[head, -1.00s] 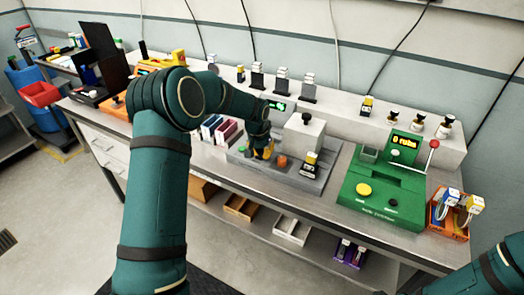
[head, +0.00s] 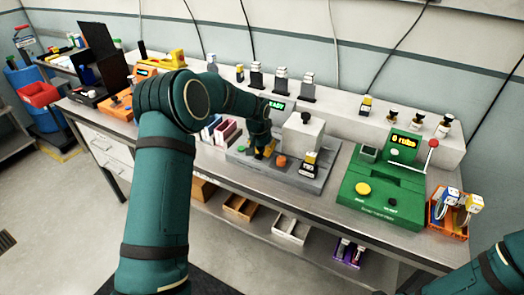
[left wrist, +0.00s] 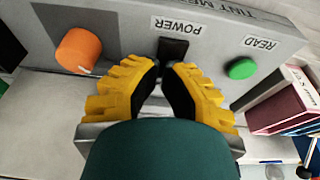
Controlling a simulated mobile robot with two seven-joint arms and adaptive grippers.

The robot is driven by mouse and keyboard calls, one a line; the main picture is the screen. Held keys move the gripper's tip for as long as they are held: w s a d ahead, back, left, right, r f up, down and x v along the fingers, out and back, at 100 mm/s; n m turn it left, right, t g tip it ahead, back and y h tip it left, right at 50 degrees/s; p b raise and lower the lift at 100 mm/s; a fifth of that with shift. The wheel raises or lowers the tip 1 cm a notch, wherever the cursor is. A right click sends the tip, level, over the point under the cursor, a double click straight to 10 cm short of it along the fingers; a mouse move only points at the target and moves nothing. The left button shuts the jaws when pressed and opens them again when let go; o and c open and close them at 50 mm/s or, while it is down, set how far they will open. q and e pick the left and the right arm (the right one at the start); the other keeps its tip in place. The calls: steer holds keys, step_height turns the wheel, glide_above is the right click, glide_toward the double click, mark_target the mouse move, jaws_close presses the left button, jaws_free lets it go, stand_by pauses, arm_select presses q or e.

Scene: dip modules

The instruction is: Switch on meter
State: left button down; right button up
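The tint meter is the grey unit (head: 240,156) on the bench, with a lit green display (head: 276,105) whose visible letters read "EADY". In the left wrist view its panel (left wrist: 110,20) carries a black switch (left wrist: 173,48) under the label POWER, a green READ button (left wrist: 241,68) and an orange knob (left wrist: 78,51). My left gripper (left wrist: 166,70) has yellow fingers with their tips drawn together, empty, right at the lower edge of the power switch. I cannot tell whether they touch it. In the head view the left gripper (head: 264,151) is low over the meter's front. My right gripper is out of view.
A green machine (head: 385,190) with a red-tipped lever stands to the right, beside an orange bin (head: 448,215). Coloured boxes (head: 218,131) stand left of the meter. Small bottles stand on the raised white shelf (head: 340,110) behind.

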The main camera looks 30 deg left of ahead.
mark_target(262, 155)
arm_select(q)
steer(key=shift+r, duration=0.4)
steer(key=p+v, duration=0.2)
steer(key=v, duration=0.2)
steer(key=shift+r+p, duration=0.3)
steer(key=shift+r, duration=0.05)
steer(key=s+r, duration=0.4)
steer(key=r, duration=0.3)
steer(key=shift+r, duration=0.2)
steer(key=shift+s+a, duration=0.1)
steer(key=shift+s, duration=0.05)
